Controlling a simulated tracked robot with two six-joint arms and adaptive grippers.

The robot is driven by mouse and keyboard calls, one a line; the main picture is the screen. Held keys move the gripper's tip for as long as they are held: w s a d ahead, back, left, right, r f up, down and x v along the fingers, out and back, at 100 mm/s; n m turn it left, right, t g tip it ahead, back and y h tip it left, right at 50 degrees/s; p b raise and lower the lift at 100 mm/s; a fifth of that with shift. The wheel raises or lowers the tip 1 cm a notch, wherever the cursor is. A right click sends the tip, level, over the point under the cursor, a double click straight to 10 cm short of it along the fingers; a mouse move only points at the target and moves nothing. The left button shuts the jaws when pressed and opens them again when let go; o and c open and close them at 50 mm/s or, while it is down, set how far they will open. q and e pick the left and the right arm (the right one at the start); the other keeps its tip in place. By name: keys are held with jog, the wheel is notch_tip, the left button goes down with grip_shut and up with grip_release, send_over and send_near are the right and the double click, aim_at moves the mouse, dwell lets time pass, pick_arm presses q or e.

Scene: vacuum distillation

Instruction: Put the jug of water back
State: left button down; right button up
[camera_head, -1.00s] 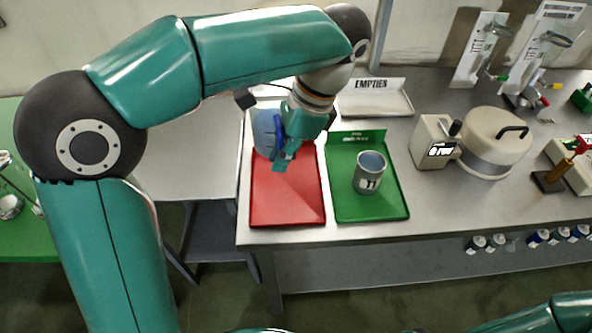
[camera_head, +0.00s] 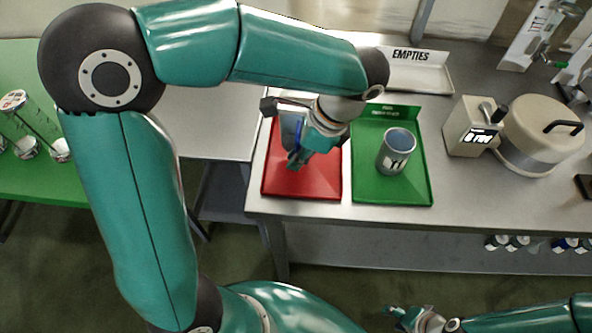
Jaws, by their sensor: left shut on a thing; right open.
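The jug of water (camera_head: 290,120), a pale vessel with a blue handle, is over the back left part of the red tray (camera_head: 303,189). It is largely hidden behind my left arm and gripper. My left gripper (camera_head: 297,160) is shut on the jug beside its blue handle. I cannot tell whether the jug's base touches the tray. My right gripper (camera_head: 397,312) is low at the bottom edge of the head view, in front of the bench, open and away from the jug.
A green tray (camera_head: 418,190) right of the red tray holds a grey metal beaker (camera_head: 397,152). A white EMPTIES tray (camera_head: 436,80) lies behind. A beige device (camera_head: 472,128) and a lidded round pot (camera_head: 540,135) stand to the right. A green table (camera_head: 30,180) is at left.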

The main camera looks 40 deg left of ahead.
pick_arm(q)
jog(key=shift+s+f, duration=0.1)
jog(key=shift+f, duration=2.85)
jog(key=shift+f, duration=0.1)
jog(key=c, duration=1.2)
grip_release()
jog(key=v, duration=1.2)
jog(key=shift+d, duration=0.1)
